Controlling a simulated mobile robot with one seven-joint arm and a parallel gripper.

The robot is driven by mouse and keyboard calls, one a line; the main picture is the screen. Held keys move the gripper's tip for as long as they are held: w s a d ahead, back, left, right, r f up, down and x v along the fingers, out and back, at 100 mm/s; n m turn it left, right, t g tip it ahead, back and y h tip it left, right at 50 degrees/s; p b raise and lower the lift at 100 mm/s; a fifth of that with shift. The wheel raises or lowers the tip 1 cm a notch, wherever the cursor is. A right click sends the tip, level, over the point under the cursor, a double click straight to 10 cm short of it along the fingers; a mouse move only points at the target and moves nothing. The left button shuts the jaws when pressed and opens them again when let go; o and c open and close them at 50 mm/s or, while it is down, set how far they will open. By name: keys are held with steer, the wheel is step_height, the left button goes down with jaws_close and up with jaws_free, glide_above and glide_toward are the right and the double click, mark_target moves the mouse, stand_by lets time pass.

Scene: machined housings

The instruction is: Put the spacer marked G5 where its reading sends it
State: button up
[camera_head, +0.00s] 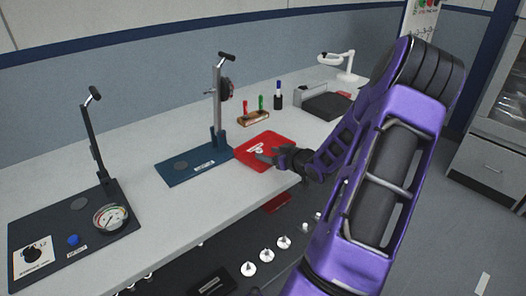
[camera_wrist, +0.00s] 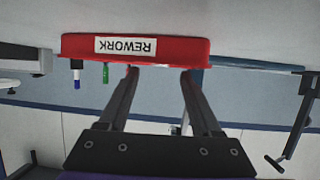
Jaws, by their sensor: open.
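My gripper (camera_head: 266,155) is open at the near side of the red tray (camera_head: 249,157). In the wrist view my gripper (camera_wrist: 159,76) shows two parted fingers with nothing visible between them. Their tips reach the lower edge of the red tray (camera_wrist: 196,46), whose label reads REWORK upside down; I cannot tell whether they touch it. A small white shape (camera_head: 257,149) shows on the red tray; I cannot tell whether it is a part or a label. Several pale round parts (camera_head: 267,255) sit in a row on a dark surface below the bench. No G5 mark is readable.
A dark gauge stand (camera_head: 97,150) with a dial (camera_head: 111,219) and blue button (camera_head: 73,240) stands at left. A blue-based stand (camera_head: 218,100) stands left of the red tray.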

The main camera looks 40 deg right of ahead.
steer(key=p+v, duration=0.1)
steer(key=v, duration=0.6)
steer(key=shift+s+r, duration=0.1)
steer(key=shift+s, duration=0.15)
